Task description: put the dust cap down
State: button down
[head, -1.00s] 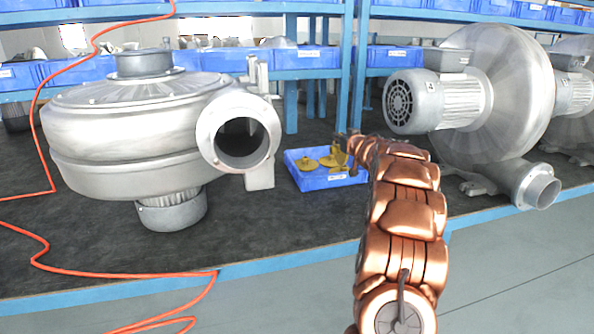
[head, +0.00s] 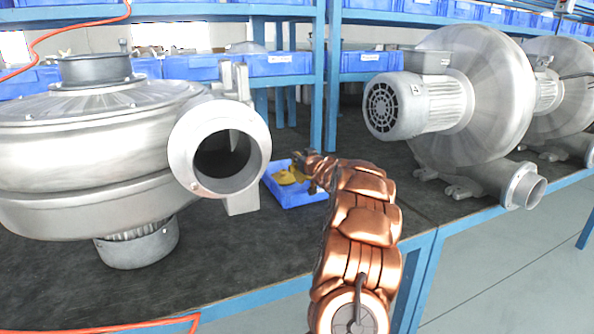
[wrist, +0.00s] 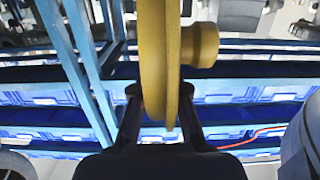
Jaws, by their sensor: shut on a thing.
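My gripper (wrist: 160,108) is shut on a yellow dust cap (wrist: 153,50). In the wrist view the cap's disc stands edge-on between the two dark fingers, with a round knob on its right side. In the head view my gripper (head: 306,160) is at the right rear of a small blue tray (head: 297,200), and my arm hides part of the tray's right side. Yellow caps (head: 286,177) show inside the tray. I cannot clearly tell the held cap from these in the head view, nor its height above the tray.
A large grey blower (head: 90,150) with an open round outlet (head: 226,161) stands left of the tray. Another blower (head: 480,95) stands to the right. The dark bench top (head: 240,250) is clear in front of the tray. Blue shelf bins (head: 285,64) line the back.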

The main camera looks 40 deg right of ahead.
aim_at(293, 162)
jog(key=shift+f+b, duration=0.45)
jog(key=shift+f, duration=1.3)
jog(key=shift+f, duration=0.35)
jog(key=c, duration=1.2)
grip_release()
jog(key=shift+r, duration=0.4)
jog(key=shift+s+a, duration=0.1)
jog(key=shift+s, duration=0.3)
jog(key=shift+v, duration=5.6)
jog(key=shift+f, duration=0.1)
